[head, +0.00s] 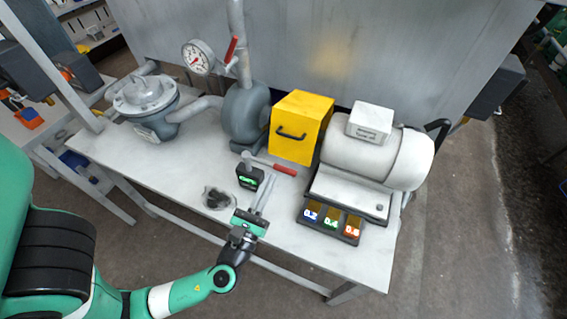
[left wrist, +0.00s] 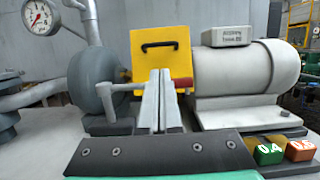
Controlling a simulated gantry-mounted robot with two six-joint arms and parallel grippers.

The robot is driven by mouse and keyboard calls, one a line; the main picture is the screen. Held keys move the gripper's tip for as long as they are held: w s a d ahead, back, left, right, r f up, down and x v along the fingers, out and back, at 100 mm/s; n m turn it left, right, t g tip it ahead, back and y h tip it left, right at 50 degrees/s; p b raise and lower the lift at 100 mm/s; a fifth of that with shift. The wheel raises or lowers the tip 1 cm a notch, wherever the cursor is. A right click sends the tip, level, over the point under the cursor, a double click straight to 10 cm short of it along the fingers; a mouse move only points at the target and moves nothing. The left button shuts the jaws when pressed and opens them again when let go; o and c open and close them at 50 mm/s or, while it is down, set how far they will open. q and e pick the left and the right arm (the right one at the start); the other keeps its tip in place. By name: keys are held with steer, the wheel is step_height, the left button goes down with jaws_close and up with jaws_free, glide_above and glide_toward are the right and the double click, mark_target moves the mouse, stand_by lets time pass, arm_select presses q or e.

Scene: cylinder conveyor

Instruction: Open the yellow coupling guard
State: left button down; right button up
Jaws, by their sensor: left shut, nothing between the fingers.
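The yellow coupling guard (head: 314,110) is a box between the grey pump and the white motor, with a dark handle (head: 291,134) on its front face. The guard looks closed and hides whatever is behind it. The guard also shows in the left wrist view (left wrist: 150,62), with its handle (left wrist: 160,45) above the fingertips. My left gripper (head: 270,180) is shut and empty, in front of and below the guard, pointing toward it. Its fingers (left wrist: 160,76) are pressed together and do not touch the handle. My right gripper is not in view.
A red-handled lever (head: 284,170) crosses in front of the guard near my left fingers. The pump (head: 240,110) stands left, the motor (head: 350,155) right. A small black box with a green display (head: 250,177), a dish (head: 216,199) and a numbered tray (head: 330,222) occupy the table front.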

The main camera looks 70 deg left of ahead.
arm_select(q)
glide_toward(299, 129)
steer(key=a, duration=0.1)
steer(key=w+a, duration=0.1)
steer(key=a, duration=0.1)
steer(key=shift+r, duration=0.2)
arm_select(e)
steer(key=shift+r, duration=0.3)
arm_select(q)
steer(key=shift+s+p, duration=0.1)
steer(key=shift+p, duration=0.25)
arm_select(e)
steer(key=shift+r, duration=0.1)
